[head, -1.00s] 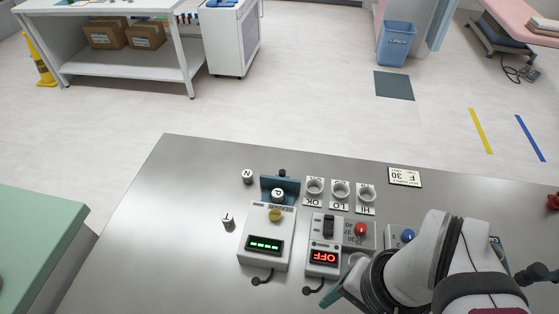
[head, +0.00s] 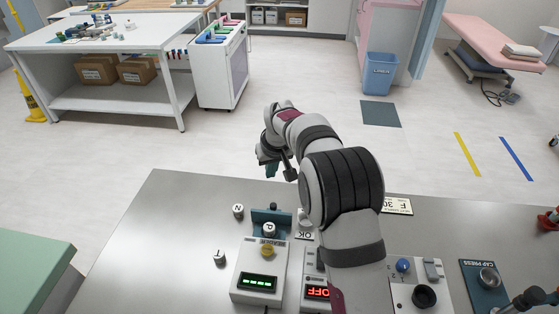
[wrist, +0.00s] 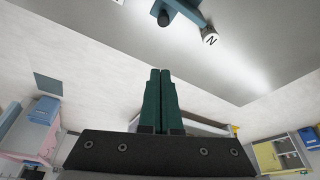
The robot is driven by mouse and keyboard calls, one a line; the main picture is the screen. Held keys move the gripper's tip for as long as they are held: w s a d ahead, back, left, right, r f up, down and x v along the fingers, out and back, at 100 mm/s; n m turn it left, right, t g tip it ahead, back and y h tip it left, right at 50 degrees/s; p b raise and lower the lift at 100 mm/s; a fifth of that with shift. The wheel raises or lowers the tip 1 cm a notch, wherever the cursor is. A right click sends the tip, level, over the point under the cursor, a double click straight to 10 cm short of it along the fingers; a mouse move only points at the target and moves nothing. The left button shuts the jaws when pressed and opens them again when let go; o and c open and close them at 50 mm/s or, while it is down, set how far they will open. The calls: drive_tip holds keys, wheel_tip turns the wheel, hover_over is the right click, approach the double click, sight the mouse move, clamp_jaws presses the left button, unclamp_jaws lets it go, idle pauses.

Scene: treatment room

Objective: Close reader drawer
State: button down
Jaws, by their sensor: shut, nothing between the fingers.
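The reader (head: 258,276) is a pale box with a yellow knob and a green lit display, on the metal counter. Its teal drawer (head: 258,217) sticks out on the far side, open, with a dark knob at its far end. A white vial marked P (head: 269,230) stands in the drawer. The drawer also shows at the top of the wrist view (wrist: 188,10), its dark knob toward me. My gripper (head: 271,171) is beyond the drawer's knob, apart from it. Its teal fingers (wrist: 160,72) are shut and empty.
Loose vials marked N (head: 238,211) and T (head: 219,257) stand left of the drawer. My arm partly hides the OFF-display device (head: 316,292) and the label cups. A cap press (head: 486,279) is at the right. Beyond the counter's far edge is open floor.

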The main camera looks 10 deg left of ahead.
sight(266, 226)
drive_tip(key=x, duration=1.1)
drive_tip(key=shift+w+a, duration=0.15)
drive_tip(key=shift+a, duration=0.1)
drive_tip(key=shift+s+d+r, duration=0.1)
drive_tip(key=shift+s+d, duration=0.2)
drive_tip(key=shift+s, duration=0.3)
drive_tip(key=shift+s+d+r, duration=0.1)
drive_tip(key=shift+s+d, duration=0.25)
drive_tip(key=shift+s, duration=0.25)
drive_tip(key=shift+s+d+f, duration=0.1)
drive_tip(key=shift+s+d, duration=0.25)
drive_tip(key=shift+s, duration=0.25)
drive_tip(key=s, duration=0.8)
drive_tip(key=shift+s, duration=0.25)
